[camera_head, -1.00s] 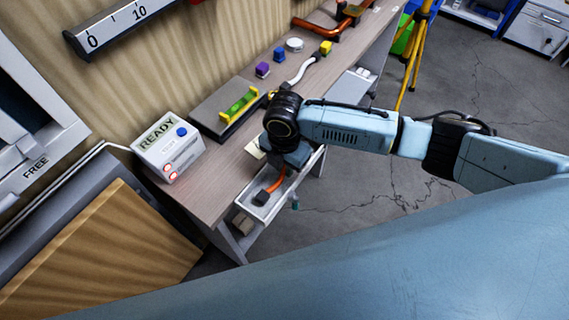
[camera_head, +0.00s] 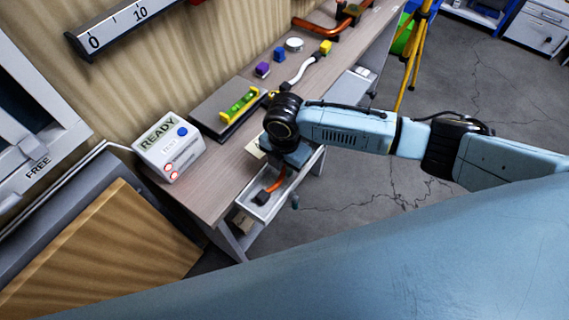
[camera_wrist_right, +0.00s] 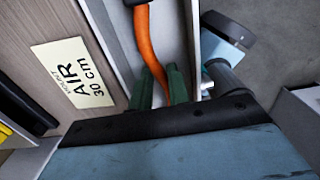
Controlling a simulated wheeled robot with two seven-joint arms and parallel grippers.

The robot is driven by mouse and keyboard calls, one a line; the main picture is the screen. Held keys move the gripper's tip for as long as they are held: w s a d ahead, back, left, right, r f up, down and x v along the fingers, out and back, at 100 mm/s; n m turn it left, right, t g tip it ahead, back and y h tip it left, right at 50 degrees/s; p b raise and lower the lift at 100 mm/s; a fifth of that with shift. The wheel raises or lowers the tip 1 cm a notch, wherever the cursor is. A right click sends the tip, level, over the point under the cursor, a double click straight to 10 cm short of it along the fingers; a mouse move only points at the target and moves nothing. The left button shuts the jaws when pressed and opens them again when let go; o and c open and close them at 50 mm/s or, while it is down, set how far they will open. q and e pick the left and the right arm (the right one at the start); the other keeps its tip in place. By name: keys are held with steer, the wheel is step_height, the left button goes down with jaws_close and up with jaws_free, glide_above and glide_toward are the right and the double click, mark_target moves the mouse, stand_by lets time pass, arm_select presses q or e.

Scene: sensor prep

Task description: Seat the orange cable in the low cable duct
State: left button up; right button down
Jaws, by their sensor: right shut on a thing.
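The orange cable (camera_head: 273,185) with a dark end piece (camera_head: 261,198) shows inside the pale, open-topped low cable duct (camera_head: 270,214) along the bench's front side. In the right wrist view the cable (camera_wrist_right: 151,45) runs between the duct's walls (camera_wrist_right: 194,40). My right gripper (camera_wrist_right: 161,82) is shut on it, with a green finger on each side. I cannot tell whether the cable touches the duct floor. In the head view my right wrist hides the fingers and the duct's far part. My left gripper is not in view.
A card (camera_wrist_right: 73,72) marked "AIR 30 cm" lies on the bench beside the duct. A box marked READY (camera_head: 168,148) and a grey plate with a yellow-green piece (camera_head: 238,103) stand on the bench. Open floor (camera_head: 350,205) lies to the right.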

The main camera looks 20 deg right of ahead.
steer(key=shift+f, duration=0.5)
stand_by(0.4)
steer(key=c, duration=1)
jaws_free()
steer(key=shift+r, duration=0.1)
steer(key=shift+r, duration=0.35)
steer(key=shift+o, duration=1)
steer(key=shift+r+p, duration=0.25)
steer(key=shift+p, duration=0.3)
steer(key=shift+o, duration=0.2)
steer(key=shift+r+p, duration=2.9)
steer(key=shift+p, duration=0.3)
